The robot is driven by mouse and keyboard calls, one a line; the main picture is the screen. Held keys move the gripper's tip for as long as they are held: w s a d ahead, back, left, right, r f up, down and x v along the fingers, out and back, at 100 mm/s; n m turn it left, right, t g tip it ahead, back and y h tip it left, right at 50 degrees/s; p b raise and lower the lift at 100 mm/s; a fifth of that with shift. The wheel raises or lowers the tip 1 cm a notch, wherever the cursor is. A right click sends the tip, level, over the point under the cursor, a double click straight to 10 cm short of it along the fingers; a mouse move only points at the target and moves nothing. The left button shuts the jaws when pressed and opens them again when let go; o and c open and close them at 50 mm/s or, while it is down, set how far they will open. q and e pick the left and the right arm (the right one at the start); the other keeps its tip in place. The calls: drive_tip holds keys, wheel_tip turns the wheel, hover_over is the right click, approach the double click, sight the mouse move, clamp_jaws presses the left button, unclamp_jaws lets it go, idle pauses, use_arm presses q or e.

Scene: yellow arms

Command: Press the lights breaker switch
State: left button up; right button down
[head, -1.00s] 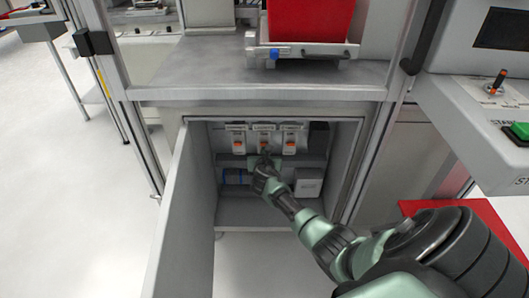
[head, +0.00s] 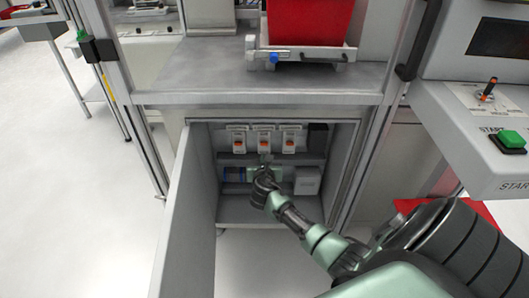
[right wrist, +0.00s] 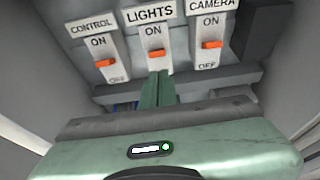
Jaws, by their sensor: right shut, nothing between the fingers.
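The lights breaker (head: 264,138) is the middle of three white breakers inside the open cabinet. In the right wrist view its orange lever (right wrist: 156,53) shows below the word ON; the area below the lever is partly hidden by my fingers. My right gripper (head: 265,160) is shut and empty, its fingertips just below the lights breaker. In the right wrist view the green fingers (right wrist: 158,76) point up toward it, with a small visible gap below the lever. My left gripper is not in view.
The control breaker (right wrist: 104,62) is on the left and the camera breaker (right wrist: 211,45) on the right, close by. A grey shelf edge (right wrist: 215,84) runs below them. The cabinet door (head: 185,220) stands open at the left. A white box (head: 307,181) sits on the lower shelf.

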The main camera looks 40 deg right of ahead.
drive_tip(key=shift+s+a+f, duration=0.1)
drive_tip(key=shift+a, duration=0.05)
idle(0.4)
